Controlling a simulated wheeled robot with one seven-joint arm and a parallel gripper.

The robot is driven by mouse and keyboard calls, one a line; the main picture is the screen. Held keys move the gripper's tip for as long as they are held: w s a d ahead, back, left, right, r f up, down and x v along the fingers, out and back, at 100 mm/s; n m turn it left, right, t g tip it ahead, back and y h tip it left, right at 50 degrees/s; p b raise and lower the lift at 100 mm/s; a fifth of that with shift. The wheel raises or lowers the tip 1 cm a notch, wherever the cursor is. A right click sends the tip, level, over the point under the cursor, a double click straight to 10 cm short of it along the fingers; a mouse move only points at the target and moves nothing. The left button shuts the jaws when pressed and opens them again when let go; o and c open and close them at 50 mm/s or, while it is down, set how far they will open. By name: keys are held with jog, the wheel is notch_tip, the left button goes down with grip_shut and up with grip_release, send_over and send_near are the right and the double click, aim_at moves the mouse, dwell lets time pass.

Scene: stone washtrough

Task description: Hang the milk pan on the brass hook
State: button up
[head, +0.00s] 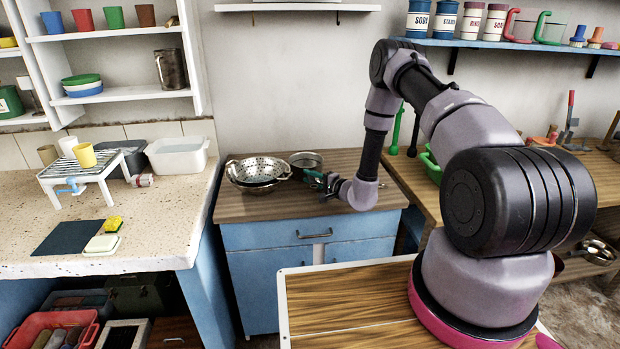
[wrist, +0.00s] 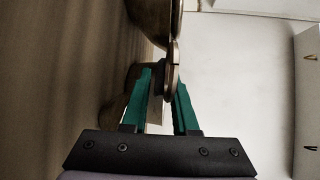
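The milk pan appears to be the small grey metal pan (head: 305,159) on the wooden top of the blue cabinet, just behind and right of the colander. My gripper (head: 322,181) is low over that top, at the pan's near right side. In the wrist view my two green fingers (wrist: 166,84) are apart, with a thin brownish handle end (wrist: 172,75) between their tips. The handle lies nearer the right finger, and a gap shows beside the left one. Whether the right finger touches it I cannot tell.
A metal colander (head: 258,169) sits close left of the pan on the cabinet top (head: 235,208). A terrazzo counter (head: 165,225) stands left, a wooden bench (head: 415,178) right. A blue shelf (head: 490,44) with canisters is above right. The wall behind the pan is bare.

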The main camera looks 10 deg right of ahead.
jog(key=shift+r, duration=0.15)
jog(key=v, duration=1.2)
jog(key=s+a+r+n+g+y, duration=0.1)
jog(key=a+r+n+g+y, duration=0.15)
jog(key=r, duration=0.45)
jog(key=a+r+n+g+y, duration=0.1)
jog(key=a+r+g+y, duration=0.15)
jog(key=r, duration=0.55)
jog(key=s+a+r+n+g, duration=0.2)
jog(key=s+r+g, duration=0.1)
jog(key=s+r, duration=0.3)
jog(key=s+a+r+n+g, duration=0.2)
jog(key=s+r+n+g, duration=0.15)
jog(key=r, duration=0.35)
jog(key=s+d+r+m+t+h, duration=0.1)
jog(key=s+d+r+t+h, duration=0.1)
jog(key=s+d+r+h, duration=0.4)
jog(key=s+d+r+t+h, duration=0.3)
jog(key=s+d+r+h, duration=0.4)
jog(key=s+r, duration=0.3)
jog(key=shift+s+d+m, duration=0.35)
jog(key=shift+s+m, duration=0.05)
jog(key=shift+s, duration=0.75)
jog(key=shift+r, duration=0.15)
jog(key=shift+c, duration=0.4)
